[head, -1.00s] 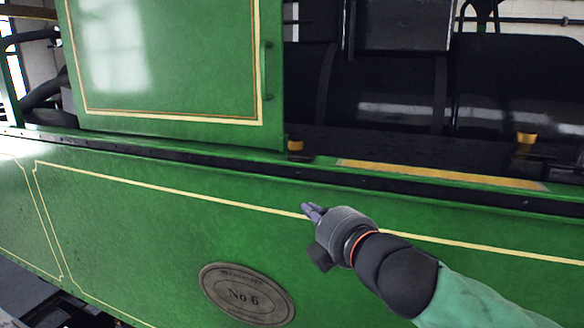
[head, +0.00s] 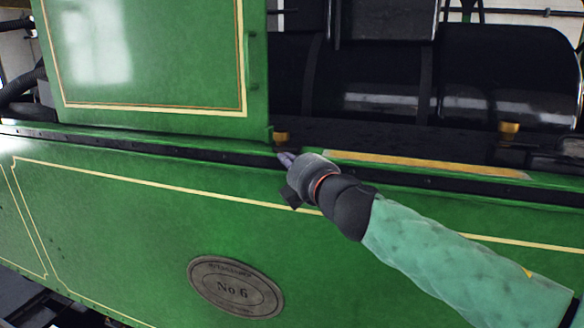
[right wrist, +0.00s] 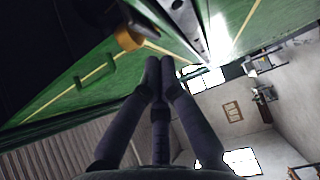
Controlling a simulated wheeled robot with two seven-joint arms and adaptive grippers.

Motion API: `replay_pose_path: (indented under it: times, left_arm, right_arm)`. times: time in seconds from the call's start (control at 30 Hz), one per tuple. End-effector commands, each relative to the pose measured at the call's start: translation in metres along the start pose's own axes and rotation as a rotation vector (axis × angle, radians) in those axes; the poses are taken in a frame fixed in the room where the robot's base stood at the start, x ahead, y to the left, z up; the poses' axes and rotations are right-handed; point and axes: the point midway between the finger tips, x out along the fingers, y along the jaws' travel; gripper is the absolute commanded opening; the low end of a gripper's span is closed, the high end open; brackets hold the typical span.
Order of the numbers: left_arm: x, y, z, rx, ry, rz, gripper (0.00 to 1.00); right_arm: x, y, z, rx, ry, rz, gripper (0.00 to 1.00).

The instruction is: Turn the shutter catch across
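The green shutter (head: 150,60), a panel with a cream and brown border, stands above the lower green side. A small brass catch (head: 281,137) sits on the ledge by its lower right corner. My right gripper (head: 284,158) is just below and in front of this catch, with its dark fingers pointing up and left. In the right wrist view the fingertips (right wrist: 160,72) are together with nothing visible between them. The brass catch (right wrist: 128,38) is ahead of them and a little left, apparently apart from them. Which way the catch is turned is hard to tell. My left gripper is out of view.
The dark ledge (head: 150,143) runs along the green side (head: 120,210), which carries an oval No 6 plate (head: 236,288). A second brass piece (head: 509,127) is farther right. A black boiler (head: 400,85) lies behind. A green handle (right wrist: 97,72) sticks out from the shutter.

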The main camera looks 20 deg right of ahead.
Motion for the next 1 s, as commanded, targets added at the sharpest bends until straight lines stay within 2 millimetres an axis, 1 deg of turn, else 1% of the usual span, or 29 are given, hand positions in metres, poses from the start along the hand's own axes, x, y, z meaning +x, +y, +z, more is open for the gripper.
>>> replay_pose_path:
  times: [0.03, 0.2, 1.0]
  left_arm:
    - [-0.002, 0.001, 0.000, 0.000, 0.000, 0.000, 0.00]
    - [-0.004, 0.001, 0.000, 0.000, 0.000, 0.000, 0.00]
    - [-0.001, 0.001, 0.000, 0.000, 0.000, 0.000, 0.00]
  right_arm:
    - [0.005, 0.001, 0.006, -0.001, -0.003, -0.002, 0.00]
    - [0.013, 0.000, 0.014, -0.001, -0.001, -0.001, 0.00]
    - [0.015, 0.000, 0.015, 0.000, 0.001, -0.001, 0.00]
